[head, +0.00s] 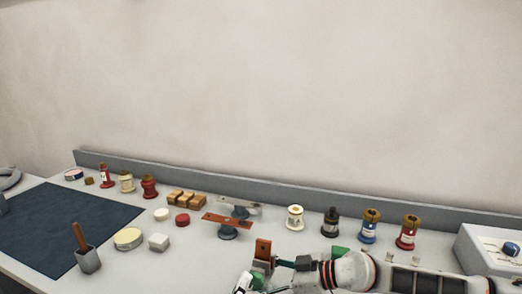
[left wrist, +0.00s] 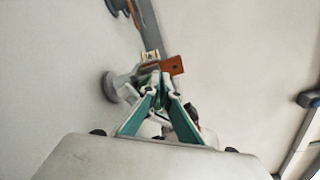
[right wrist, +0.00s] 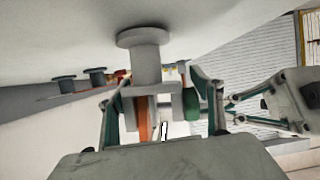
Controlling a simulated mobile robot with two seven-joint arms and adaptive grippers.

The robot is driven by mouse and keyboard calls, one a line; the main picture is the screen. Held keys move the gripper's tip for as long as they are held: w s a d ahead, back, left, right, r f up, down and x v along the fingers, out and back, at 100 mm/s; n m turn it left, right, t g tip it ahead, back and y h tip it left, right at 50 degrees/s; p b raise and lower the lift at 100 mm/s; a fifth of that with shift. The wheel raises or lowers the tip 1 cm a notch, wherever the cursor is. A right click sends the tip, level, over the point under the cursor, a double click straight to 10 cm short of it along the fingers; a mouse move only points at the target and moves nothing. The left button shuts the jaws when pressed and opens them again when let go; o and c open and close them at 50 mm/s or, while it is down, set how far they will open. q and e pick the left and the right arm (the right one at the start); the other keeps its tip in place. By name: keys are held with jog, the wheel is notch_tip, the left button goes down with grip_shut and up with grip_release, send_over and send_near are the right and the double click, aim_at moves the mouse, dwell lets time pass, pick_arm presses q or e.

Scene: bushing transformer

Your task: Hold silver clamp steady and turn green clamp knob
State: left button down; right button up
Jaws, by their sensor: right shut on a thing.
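The silver clamp (right wrist: 147,68) fills the middle of the right wrist view, which shows it upside down, its round foot against the table. A copper-brown plate (right wrist: 143,115) stands in it, and the green knob (right wrist: 191,104) is on its right side there. In the head view the copper plate (head: 263,249) rises upright at the bottom centre. My right gripper (head: 279,264) comes in from the right and is shut on the silver clamp. My left gripper (head: 248,283) is on the near side, close to the clamp. Its fingertips (left wrist: 160,78) look close together; their gap and any contact are unclear.
A second copper plate on a stand (head: 228,222) is just behind. Several spools and bushings, such as a white one (head: 295,217), line the back ledge. The dark mat (head: 65,225) at the left is mostly clear.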

jog(key=shift+s+a+f+g, duration=0.25)
jog(key=shift+s+a+g, duration=0.05)
jog(key=shift+s, duration=0.25)
jog(key=shift+w+d+r, duration=0.1)
jog(key=shift+w+d, duration=0.05)
jog(key=shift+w, duration=0.05)
pick_arm(q)
jog(key=v, duration=0.6)
jog(key=shift+r, duration=0.2)
pick_arm(e)
jog(key=shift+w+d, duration=0.15)
pick_arm(q)
jog(key=shift+a, duration=0.25)
pick_arm(e)
jog(key=shift+w+r, duration=0.1)
pick_arm(q)
jog(key=w+f, duration=0.2)
jog(key=w, duration=0.4)
jog(key=shift+w+f, duration=0.2)
